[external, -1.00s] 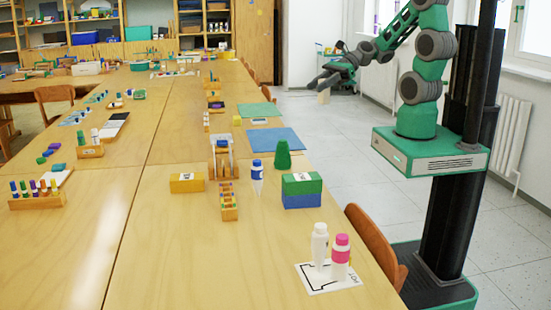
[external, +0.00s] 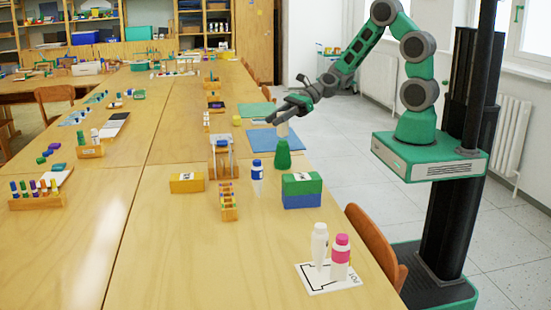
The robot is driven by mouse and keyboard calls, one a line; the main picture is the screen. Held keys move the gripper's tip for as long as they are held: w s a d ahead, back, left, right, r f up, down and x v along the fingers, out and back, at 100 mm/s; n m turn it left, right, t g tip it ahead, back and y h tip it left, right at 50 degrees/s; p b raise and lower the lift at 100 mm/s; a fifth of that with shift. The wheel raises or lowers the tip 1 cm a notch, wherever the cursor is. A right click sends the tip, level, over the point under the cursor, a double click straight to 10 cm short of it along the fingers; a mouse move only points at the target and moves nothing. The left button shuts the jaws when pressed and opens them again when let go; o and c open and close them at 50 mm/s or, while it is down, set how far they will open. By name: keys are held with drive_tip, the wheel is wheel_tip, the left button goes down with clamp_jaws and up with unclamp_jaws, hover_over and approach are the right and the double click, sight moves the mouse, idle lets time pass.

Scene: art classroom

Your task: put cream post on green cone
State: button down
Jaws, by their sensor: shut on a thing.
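The green cone (external: 282,156) stands on the table near its right edge, in front of the blue mat. The cream post (external: 283,129) is upright, directly above the cone in the picture, its lower end at the cone's top. I cannot tell whether the two touch. My gripper (external: 283,117) is shut on the upper part of the post, reaching in from the right. The fingers partly hide the post's top.
A blue-capped bottle (external: 257,178) and a green and blue block stack (external: 302,191) stand just in front of the cone. A wooden rack (external: 221,157) is to its left. The blue mat (external: 262,141) lies behind. A chair (external: 375,243) stands at the right edge.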

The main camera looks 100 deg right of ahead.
drive_tip(key=shift+f, duration=0.7)
drive_tip(key=shift+f, duration=0.15)
drive_tip(key=c, duration=1.1)
unclamp_jaws()
